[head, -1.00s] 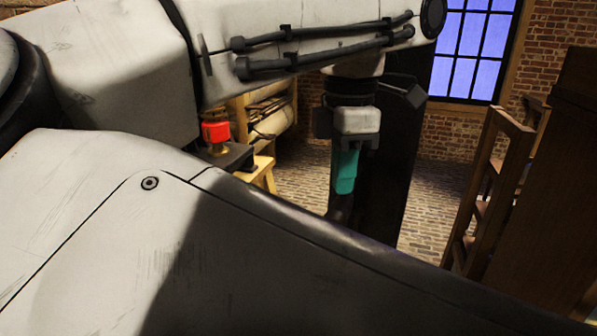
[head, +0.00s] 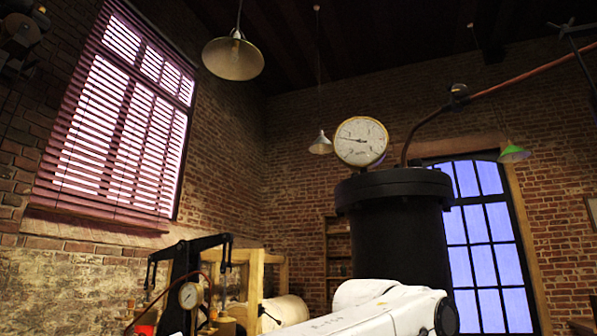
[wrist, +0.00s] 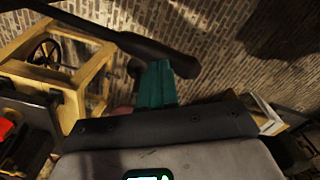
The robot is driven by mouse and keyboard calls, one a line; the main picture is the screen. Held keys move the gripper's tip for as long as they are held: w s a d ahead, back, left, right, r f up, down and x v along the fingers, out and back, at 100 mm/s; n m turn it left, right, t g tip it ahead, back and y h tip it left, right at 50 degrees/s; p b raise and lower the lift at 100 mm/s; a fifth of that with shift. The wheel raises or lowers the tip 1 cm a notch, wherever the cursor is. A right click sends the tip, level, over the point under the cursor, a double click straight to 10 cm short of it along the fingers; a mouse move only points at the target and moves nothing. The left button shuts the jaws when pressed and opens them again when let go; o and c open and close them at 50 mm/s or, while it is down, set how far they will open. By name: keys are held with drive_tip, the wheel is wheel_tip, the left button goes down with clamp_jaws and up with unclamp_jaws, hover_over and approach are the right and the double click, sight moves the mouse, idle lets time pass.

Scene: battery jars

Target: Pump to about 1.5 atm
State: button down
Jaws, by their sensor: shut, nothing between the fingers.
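A large round white gauge (head: 361,141) with a dark needle pointing left sits on top of a black cylinder (head: 400,235); its numbers are too small to read. A small gauge (head: 189,295) stands lower left beside a black beam mechanism (head: 185,262), perhaps the pump. In the wrist view a dark bar (wrist: 105,32) with a rounded end crosses near the fingertips; I cannot tell whether they touch. My gripper (wrist: 155,78), with teal fingers, is shut and empty. It is out of the head view, where only my white arm shows at the bottom.
A wooden frame with a dark wheel (wrist: 45,52) stands left in the wrist view. A red part (wrist: 6,128) shows at its left edge. A lamp (head: 233,58) hangs high in the head view.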

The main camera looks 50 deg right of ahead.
wheel_tip(320, 180, down, 15)
drive_tip(key=b, duration=1.4)
wheel_tip(320, 180, up, 15)
drive_tip(key=p, duration=1)
drive_tip(key=shift+r, duration=0.1)
